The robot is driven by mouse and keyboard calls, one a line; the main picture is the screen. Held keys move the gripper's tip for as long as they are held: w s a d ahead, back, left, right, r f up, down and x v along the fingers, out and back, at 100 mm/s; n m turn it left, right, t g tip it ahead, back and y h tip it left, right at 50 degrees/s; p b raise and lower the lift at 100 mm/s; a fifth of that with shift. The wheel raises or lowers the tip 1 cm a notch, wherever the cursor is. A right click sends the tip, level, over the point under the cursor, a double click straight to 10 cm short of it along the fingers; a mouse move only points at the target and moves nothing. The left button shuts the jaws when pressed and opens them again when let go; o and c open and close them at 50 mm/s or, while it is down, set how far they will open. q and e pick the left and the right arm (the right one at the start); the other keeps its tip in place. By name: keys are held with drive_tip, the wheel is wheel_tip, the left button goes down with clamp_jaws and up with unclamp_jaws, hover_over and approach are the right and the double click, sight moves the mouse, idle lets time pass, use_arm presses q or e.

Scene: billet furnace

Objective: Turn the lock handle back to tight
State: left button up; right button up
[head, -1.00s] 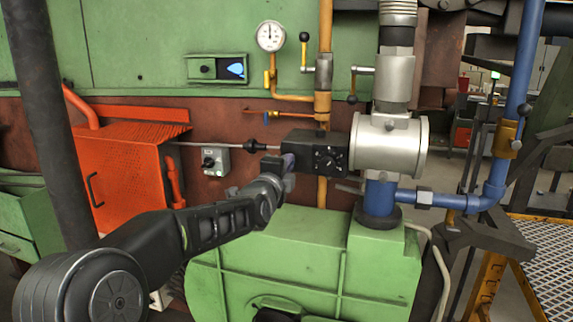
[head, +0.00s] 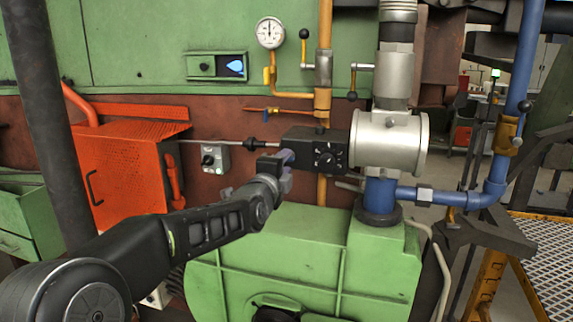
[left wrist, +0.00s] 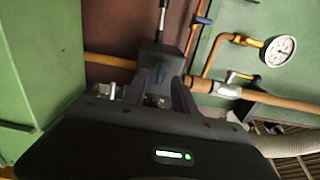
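A black box (head: 318,150) with a round dial on its front face sits on a rod, beside the silver valve body (head: 388,143). My left gripper (head: 284,160) is at the left lower edge of the black box, close to it; I cannot tell whether it touches. Small metal parts show low between the fingers. I cannot clearly make out the lock handle. My right gripper is not in view.
A green housing (head: 300,260) lies below the box. An orange perforated cover (head: 125,175) stands at left and a grey switch box (head: 215,157) behind my arm. A gauge (head: 270,33) and yellow pipes are above. A blue pipe (head: 460,201) runs at right.

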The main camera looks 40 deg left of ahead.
use_arm(q)
drive_tip(key=b+v, duration=0.1)
drive_tip(key=v, duration=0.4)
drive_tip(key=shift+s+d, duration=0.2)
drive_tip(key=shift+s, duration=0.15)
